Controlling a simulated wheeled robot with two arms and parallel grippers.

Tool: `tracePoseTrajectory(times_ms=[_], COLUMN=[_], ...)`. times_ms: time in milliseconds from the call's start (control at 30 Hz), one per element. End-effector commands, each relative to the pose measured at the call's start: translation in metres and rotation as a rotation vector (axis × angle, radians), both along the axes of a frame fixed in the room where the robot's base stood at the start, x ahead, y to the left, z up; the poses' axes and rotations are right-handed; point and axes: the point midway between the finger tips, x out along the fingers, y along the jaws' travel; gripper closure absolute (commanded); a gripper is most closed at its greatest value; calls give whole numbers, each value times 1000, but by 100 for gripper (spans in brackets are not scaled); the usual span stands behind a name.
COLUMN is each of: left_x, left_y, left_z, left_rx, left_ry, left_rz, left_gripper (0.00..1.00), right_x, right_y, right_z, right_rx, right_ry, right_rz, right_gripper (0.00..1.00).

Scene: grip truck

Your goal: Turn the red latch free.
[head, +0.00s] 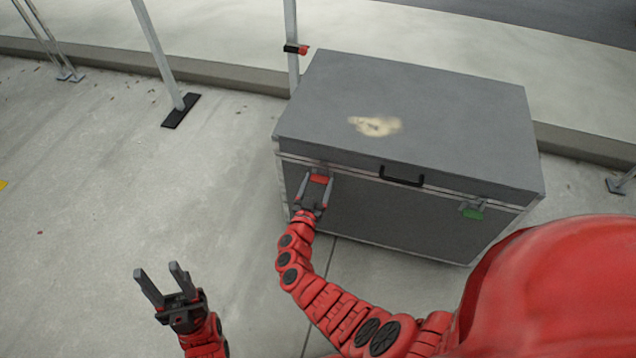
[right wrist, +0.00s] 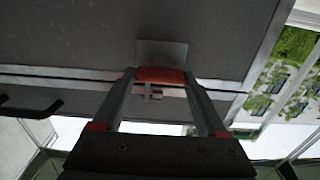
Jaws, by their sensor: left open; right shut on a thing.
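The red latch (head: 319,179) is on the front of the large grey case (head: 420,110), near its left end. My right gripper (head: 316,186) is at the latch, with its two fingers on either side of the red part. In the right wrist view the red latch (right wrist: 161,75) lies between the fingertips (right wrist: 160,76), and the gripper is shut on it. The metal plate of the latch shows behind it. My left gripper (head: 162,275) is open and empty, over the bare ground to the left of the case.
A black handle (head: 401,177) is at the middle of the case front. A green latch (head: 472,211) is near its right end. Metal posts (head: 158,55) stand along a kerb (head: 225,75) behind. The concrete ground (head: 110,190) at the left is mostly clear.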

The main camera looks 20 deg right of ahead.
Motion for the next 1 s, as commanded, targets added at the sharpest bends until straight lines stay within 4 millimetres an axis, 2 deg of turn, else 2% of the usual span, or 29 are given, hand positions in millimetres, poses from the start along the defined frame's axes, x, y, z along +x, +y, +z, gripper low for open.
tracePoseTrajectory(times_ms=[267,567,1000], left_x=[0,0,0], left_y=[0,0,0], left_z=[5,11,-19], left_rx=[0,0,0], left_ry=[0,0,0], left_rz=[0,0,0], left_gripper=[50,50,50], right_x=[-1,-1,-2], right_y=[-2,-3,-2], right_z=[1,-1,-6], right_rx=[46,219,566], right_ry=[-27,-142,-381], right_rz=[-3,-5,-2], right_gripper=[81,81,81])
